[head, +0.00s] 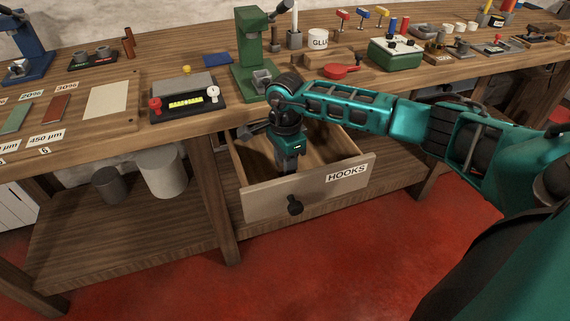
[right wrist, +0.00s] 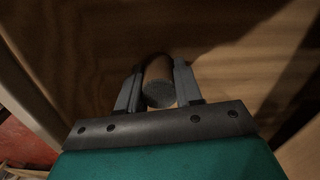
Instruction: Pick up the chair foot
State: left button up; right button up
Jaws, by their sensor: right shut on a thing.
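The chair foot (right wrist: 160,88) shows in the right wrist view as a short brown cylinder with a grey, speckled round end. It sits between the two grey fingers of my right gripper (right wrist: 159,92), which is shut on it. In the head view my right gripper (head: 288,172) points down into the open drawer (head: 262,200) labelled "HOOKS". The foot cannot be made out clearly there, and I cannot tell whether it touches the drawer bottom. My left gripper is not in view.
The drawer's side walls and front, with a dark knob (head: 294,206), surround the gripper. The workbench (head: 225,115) above holds a green press (head: 252,60), a red-handled tool (head: 341,71) and a green box (head: 395,52). Grey and white bins (head: 162,172) stand on the lower shelf.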

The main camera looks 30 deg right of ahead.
jog(key=shift+r, duration=0.1)
notch_tip(320, 180, up, 20)
jog(key=p, duration=0.2)
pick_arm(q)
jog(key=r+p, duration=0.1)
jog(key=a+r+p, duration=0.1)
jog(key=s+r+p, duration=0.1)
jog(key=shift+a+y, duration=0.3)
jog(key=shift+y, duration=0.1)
pick_arm(e)
jog(key=s+a+f+n, duration=0.1)
jog(key=s+a+n, duration=0.2)
jog(key=n, duration=0.6)
jog(key=s+a+f+n, duration=0.1)
jog(key=s+a+n, duration=0.3)
jog(key=a+n, duration=0.4)
jog(key=shift+n, duration=1)
